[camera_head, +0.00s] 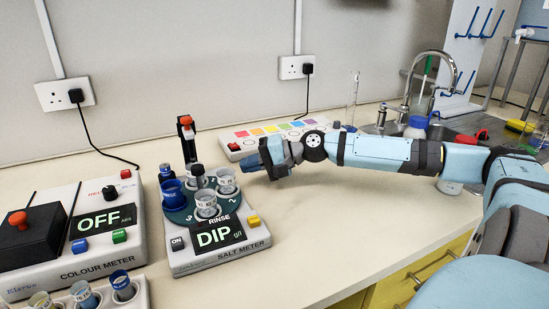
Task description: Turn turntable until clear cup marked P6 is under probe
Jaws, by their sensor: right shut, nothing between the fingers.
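The dark green turntable (183,215) sits on the salt meter (205,259) at centre left. It carries clear cups, one at the front (206,206) and one at the right (226,182), and a blue cup (173,194) at the left. Markings on the cups are too small to read, so I cannot tell which is P6. A black-capped probe (198,170) stands over the turntable's middle-rear; the cup below it is partly hidden. My left gripper is not in view.
The salt meter's display (216,236) reads DIP. The colour meter (75,235), reading OFF, stands at left, with a vial rack (85,299) in front. A colour-pad panel (275,135) lies behind my right gripper. Bench (340,235) at front right is clear.

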